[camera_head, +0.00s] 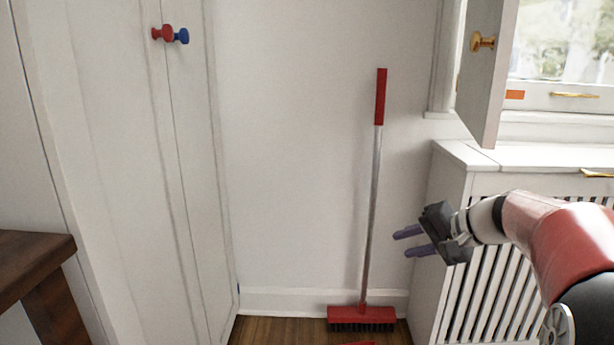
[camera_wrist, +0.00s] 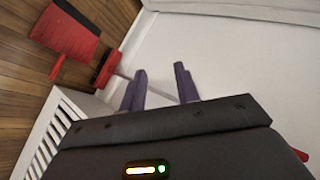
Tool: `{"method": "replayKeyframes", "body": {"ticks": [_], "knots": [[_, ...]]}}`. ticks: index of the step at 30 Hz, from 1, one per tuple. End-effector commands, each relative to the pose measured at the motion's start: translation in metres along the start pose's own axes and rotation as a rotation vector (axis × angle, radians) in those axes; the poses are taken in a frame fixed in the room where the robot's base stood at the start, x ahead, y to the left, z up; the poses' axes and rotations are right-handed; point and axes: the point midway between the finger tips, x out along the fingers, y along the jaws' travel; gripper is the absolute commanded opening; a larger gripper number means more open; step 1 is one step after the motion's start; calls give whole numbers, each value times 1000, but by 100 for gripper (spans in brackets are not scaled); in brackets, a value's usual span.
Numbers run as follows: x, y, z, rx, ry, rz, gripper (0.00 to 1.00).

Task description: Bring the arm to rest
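My gripper (camera_head: 407,242) is at the right of the head view, at the end of my arm, in front of the white slatted radiator cover. Its two purple fingers point left and are apart, with nothing between them that it holds. In the wrist view my gripper (camera_wrist: 160,80) also shows its fingers spread. A broom (camera_head: 370,200) with a red grip, grey pole and red head stands upright against the wall, just left of the fingertips. In the wrist view the pole passes behind the fingers; no grasp on it shows.
The slatted radiator cover (camera_head: 455,165) is close beside my arm. An open cabinet door (camera_head: 485,85) hangs above it. A red dustpan (camera_wrist: 65,32) lies on the wooden floor by the broom head. White cupboard doors (camera_head: 130,190) and a dark wooden table (camera_head: 35,255) are at left.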

Motion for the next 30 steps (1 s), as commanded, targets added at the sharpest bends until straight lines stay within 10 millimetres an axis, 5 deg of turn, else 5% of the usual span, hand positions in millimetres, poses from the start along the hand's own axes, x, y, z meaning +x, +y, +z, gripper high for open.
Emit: {"method": "replayKeyframes", "body": {"ticks": [1, 6, 12, 23, 24, 30], "knots": [[5, -7, 38, -56, -31, 83, 32], [0, 5, 137, -231, -78, 340, 32], [-25, 37, 213, -436, -67, 541, 32], [-56, 89, 270, -710, 1, 689, 32], [-67, 71, 263, -698, -1, 690, 32], [-92, 37, 255, -694, -3, 690, 32]]}}
